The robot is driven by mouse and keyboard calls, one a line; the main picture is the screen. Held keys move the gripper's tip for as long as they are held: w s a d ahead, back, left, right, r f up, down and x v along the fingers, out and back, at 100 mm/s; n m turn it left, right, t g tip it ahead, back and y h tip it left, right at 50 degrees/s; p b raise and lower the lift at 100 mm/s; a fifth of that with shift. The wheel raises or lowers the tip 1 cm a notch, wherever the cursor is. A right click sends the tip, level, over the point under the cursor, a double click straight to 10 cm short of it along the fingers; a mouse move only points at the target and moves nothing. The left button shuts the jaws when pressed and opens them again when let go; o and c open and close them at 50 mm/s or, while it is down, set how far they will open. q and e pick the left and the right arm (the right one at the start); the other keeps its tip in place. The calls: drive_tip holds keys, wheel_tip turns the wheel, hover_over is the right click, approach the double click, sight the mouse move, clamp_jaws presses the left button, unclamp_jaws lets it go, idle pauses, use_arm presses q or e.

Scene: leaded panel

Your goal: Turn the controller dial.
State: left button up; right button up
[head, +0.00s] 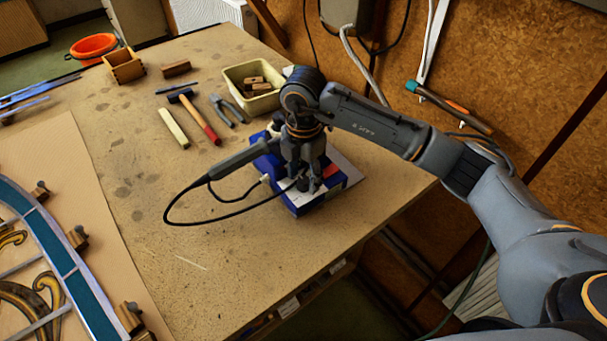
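The controller (299,203) is a blue box on the right part of the workbench, with a black cable and a soldering iron (238,160) beside it. Its dial (303,184) is a small dark knob on top, partly covered by my gripper. My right gripper (304,182) points straight down over the box, with its fingers on either side of the dial. At this size I cannot tell whether the fingers touch the dial. My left gripper is not in view.
On the workbench (230,270) lie a hammer (195,117), pliers (228,110), a pale wooden strip (173,128) and a cream tray (254,86) of wood blocks. The leaded panel (55,250) lies at the left. The front middle of the bench is clear.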

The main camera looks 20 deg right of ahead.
sight(304, 180)
wheel_tip(304, 180, up, 12)
idle(0.6)
idle(0.5)
